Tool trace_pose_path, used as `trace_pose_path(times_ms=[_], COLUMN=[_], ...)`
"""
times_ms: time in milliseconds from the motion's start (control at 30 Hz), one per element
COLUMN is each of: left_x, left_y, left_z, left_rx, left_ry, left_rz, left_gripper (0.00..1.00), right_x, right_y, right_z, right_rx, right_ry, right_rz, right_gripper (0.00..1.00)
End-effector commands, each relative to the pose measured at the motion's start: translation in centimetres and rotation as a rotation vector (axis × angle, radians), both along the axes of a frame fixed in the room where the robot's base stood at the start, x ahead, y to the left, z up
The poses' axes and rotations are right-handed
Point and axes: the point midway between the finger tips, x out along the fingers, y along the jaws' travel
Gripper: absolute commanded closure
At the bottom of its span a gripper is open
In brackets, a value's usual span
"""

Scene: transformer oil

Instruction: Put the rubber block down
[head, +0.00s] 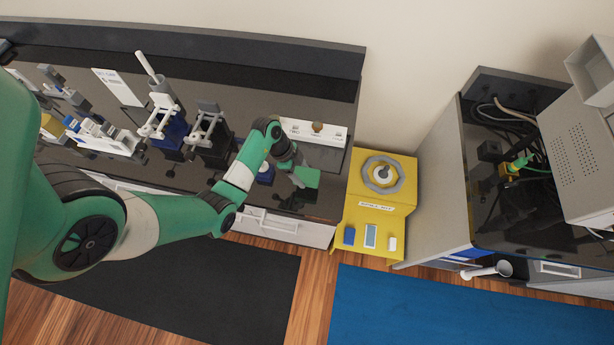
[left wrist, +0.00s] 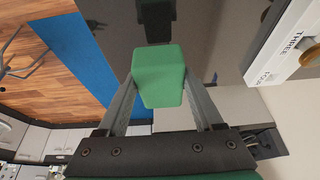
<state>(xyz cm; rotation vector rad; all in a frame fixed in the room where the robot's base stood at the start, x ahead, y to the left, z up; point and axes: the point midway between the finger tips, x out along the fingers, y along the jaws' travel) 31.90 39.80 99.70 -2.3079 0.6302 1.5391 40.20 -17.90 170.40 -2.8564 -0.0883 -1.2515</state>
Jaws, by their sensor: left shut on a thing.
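The rubber block (left wrist: 158,75) is green and box-shaped. In the left wrist view it sits between the two grey fingers of my left gripper (left wrist: 157,92), which is shut on it. In the head view the green block (head: 308,177) is at the end of my left arm, over the right end of the glossy black bench top (head: 322,205). A green reflection shows on the dark surface beyond the block in the wrist view. I cannot tell how high the block is above the bench. My right gripper is in neither view.
A white labelled strip (head: 335,133) with a brown round piece lies behind the block. A yellow machine (head: 372,213) stands just right of the bench. Stands with clamps (head: 160,107) are to the left. A dark mat (head: 230,290) and a blue mat (head: 460,310) lie on the wooden floor.

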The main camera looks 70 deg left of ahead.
Motion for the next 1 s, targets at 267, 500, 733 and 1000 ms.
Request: trace_pose_path(times_ms=[267, 500, 733, 1000], left_x=[1.6, 2.0, 2.0, 1.9], left_y=[0.7, 0.9, 0.9, 0.9], left_z=[-2.1, -5.5, -5.6, -5.9], left_rx=[0.000, -0.001, 0.001, 0.000], left_ry=[0.000, 0.002, 0.000, 0.000], left_rz=[0.000, -0.001, 0.000, 0.000], left_gripper=[0.92, 0.92, 0.92, 0.16], right_x=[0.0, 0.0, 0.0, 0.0], right_y=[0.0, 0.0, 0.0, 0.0], right_z=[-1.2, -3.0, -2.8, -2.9], right_rx=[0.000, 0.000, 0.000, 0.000], right_ry=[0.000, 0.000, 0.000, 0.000], right_rz=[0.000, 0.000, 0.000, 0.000], right_gripper=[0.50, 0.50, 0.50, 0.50])
